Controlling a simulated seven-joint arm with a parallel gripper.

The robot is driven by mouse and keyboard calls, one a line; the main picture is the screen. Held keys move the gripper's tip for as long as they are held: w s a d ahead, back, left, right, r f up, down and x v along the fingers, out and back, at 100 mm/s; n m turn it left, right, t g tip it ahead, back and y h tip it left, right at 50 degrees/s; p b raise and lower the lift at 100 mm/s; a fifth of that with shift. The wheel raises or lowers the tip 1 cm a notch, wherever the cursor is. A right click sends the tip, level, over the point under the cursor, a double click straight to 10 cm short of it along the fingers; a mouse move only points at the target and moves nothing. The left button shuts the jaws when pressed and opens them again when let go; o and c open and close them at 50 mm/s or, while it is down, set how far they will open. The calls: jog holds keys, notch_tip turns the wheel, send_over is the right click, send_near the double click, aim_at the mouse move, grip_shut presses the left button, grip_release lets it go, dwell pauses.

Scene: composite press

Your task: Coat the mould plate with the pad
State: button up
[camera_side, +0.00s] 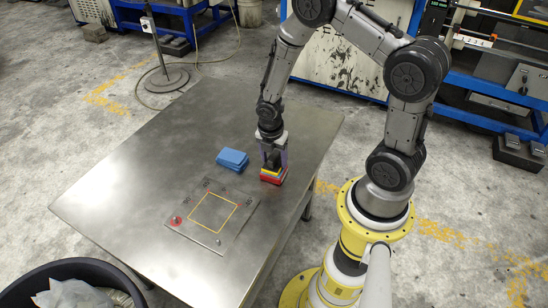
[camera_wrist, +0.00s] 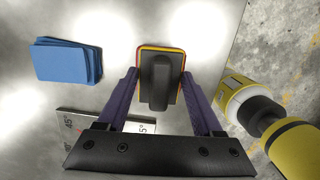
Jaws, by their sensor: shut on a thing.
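The pad (camera_wrist: 160,82) has a black handle on top and a red and yellow base. It also shows in the side view (camera_side: 272,178), at table level near the right edge of the table. My gripper (camera_wrist: 160,75) points down, with its purple fingers on either side of the pad, and is shut on it. In the side view my gripper (camera_side: 272,165) hides most of the handle. The mould plate (camera_side: 238,233) lies flat to the left and front of the pad, with a yellow square outline on it. Only a corner of it shows in the wrist view (camera_wrist: 92,118), partly behind my gripper.
A stack of blue blocks or sheets (camera_side: 232,159) lies on the table (camera_side: 120,185), left of the pad. A black bin (camera_side: 75,268) stands at the front left. The left part of the table is clear.

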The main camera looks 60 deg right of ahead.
aim_at(275, 154)
jog(key=shift+f, duration=0.5)
dwell(1.2)
jog(key=shift+r, duration=3.55)
